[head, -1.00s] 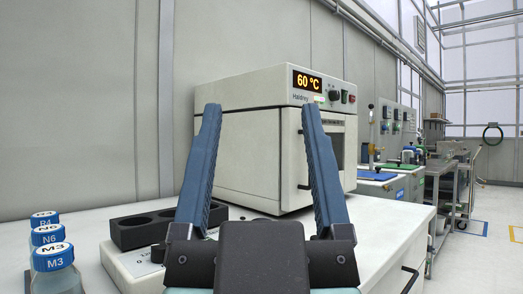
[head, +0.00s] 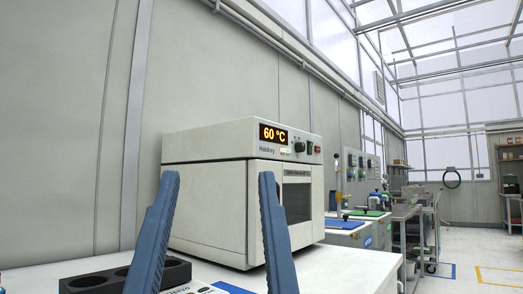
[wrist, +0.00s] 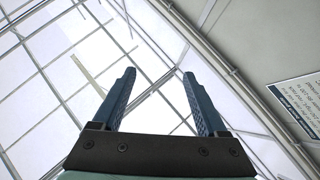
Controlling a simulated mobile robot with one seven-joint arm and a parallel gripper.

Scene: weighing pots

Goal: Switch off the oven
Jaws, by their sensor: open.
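The oven (head: 208,215) is a white box on a white bench, to the right of the picture's left wall panels in the head view. Its display (head: 273,134) is lit and reads 60 °C. Right of the display are a dark knob (head: 300,147) and a small red switch (head: 310,147) with a dark or green part beside it. The oven door with its dark window (head: 297,200) looks shut. My gripper (head: 218,182) is open and empty, its blue fingers in front of the oven and apart from its controls. In the wrist view the open fingers (wrist: 158,82) point up at the glazed roof.
A black holder with round wells (head: 80,284) stands on the bench (head: 340,264) at lower left. Benches with blue and green mats (head: 345,224) and a metal cart (head: 408,226) stand beyond the oven. Open floor (head: 465,262) lies at right.

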